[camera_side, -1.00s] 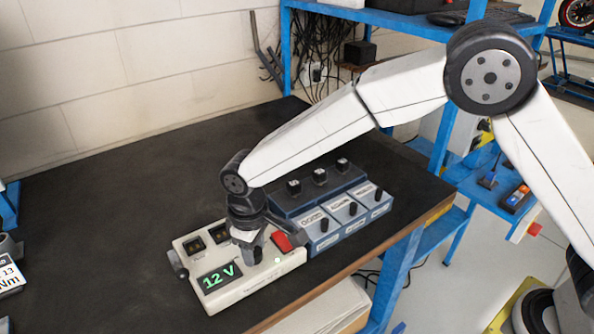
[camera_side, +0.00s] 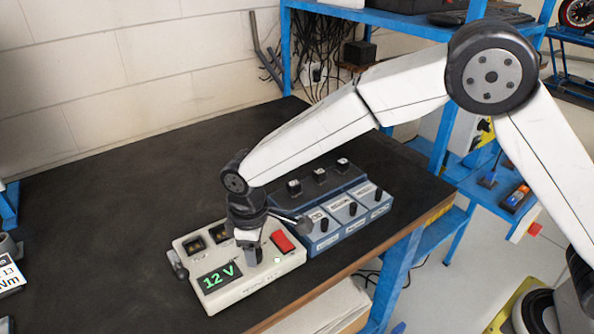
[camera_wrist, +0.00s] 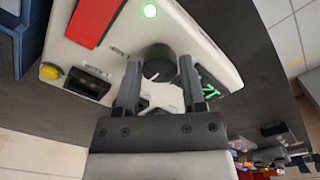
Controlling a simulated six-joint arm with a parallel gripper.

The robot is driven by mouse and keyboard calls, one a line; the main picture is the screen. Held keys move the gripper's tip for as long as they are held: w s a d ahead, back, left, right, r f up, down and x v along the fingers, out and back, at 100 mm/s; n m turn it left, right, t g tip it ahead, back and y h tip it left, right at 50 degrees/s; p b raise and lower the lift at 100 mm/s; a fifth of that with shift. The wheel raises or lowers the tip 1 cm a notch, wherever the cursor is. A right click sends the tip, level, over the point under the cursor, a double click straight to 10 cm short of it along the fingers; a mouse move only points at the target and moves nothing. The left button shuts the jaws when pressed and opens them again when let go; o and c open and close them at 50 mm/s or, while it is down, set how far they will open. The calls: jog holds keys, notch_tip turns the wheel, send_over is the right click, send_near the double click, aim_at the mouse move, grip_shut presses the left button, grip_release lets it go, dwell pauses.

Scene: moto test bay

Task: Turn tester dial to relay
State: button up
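The tester (camera_side: 262,288) is a cream box at the bench's front edge; its green display (camera_side: 217,277) reads "12 V". Its dark round dial (camera_wrist: 158,68) lies between my gripper's two fingers in the wrist view. My gripper (camera_wrist: 160,75) points down over the tester, one finger on each side of the dial with little or no gap. It also shows in the side view (camera_side: 253,256), where it hides the dial. The dial's position labels are not readable.
Blue boxes with several black knobs (camera_side: 352,208) stand right behind the tester, close to my gripper. A black handle (camera_side: 177,264) juts from the tester's left side. The dark bench top (camera_side: 110,220) to the left is mostly clear.

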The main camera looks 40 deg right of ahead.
jog(key=shift+o, duration=1.4)
jog(key=shift+r, duration=3.9)
jog(key=s+d+f+m+t, duration=0.1)
jog(key=s+d+m, duration=0.15)
jog(key=d, duration=0.55)
jog(key=s+d+f+m, duration=0.1)
jog(key=s+d+m, duration=0.15)
jog(key=d, duration=0.65)
jog(key=s+d+f+m+t, duration=0.1)
jog(key=s+d+m, duration=0.3)
jog(key=s+d, duration=0.5)
jog(key=shift+s+d+f+m, duration=0.4)
jog(key=shift+s+f, duration=0.2)
jog(key=shift+f, duration=0.2)
